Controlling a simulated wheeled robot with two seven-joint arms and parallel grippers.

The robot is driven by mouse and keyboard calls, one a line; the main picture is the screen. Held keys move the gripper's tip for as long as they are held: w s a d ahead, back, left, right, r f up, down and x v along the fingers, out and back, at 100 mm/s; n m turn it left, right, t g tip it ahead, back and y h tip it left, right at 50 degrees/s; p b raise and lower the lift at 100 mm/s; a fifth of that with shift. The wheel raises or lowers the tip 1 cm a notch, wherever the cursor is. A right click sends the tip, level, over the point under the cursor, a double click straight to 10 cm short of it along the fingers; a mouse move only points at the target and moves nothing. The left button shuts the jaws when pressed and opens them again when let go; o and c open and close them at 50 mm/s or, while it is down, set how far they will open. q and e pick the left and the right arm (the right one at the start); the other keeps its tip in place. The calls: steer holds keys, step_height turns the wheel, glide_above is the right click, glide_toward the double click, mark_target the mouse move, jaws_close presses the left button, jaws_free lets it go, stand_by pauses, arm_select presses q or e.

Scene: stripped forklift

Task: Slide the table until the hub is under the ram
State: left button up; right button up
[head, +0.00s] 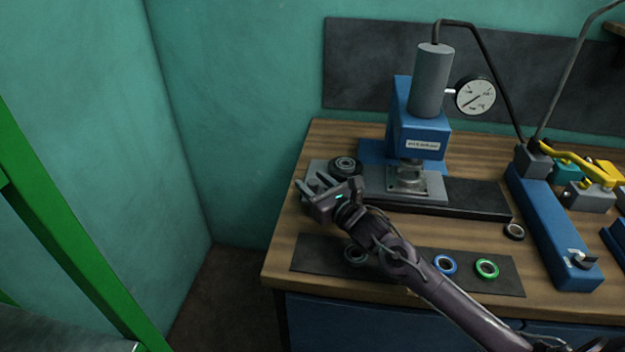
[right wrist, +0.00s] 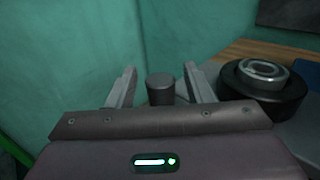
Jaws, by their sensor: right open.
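The blue press (head: 417,130) carries a grey cylinder (head: 431,82), with the ram end low over a metal fixture (head: 411,178). The grey sliding table (head: 377,181) lies along a black rail (head: 470,197). The dark hub (head: 345,167) with a bright ring sits on the table's left part, left of the ram; it also shows at right in the right wrist view (right wrist: 265,80). My right gripper (head: 315,184) is open at the table's left end, its lower surroundings partly hidden. In the right wrist view, its fingers (right wrist: 160,70) stand either side of a short dark post (right wrist: 160,89); contact is not visible.
A dark mat (head: 310,252) with several rings, including a blue ring (head: 445,265) and a green ring (head: 487,269), lies in front. A loose ring (head: 514,231) lies near the rail's right end. A blue pump (head: 553,225) stands at right. A wall is beyond the bench's left edge.

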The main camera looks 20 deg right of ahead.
steer(key=shift+w, duration=0.25)
steer(key=shift+a, duration=0.1)
steer(key=c, duration=0.5)
jaws_close()
arm_select(q)
steer(key=shift+w, duration=0.15)
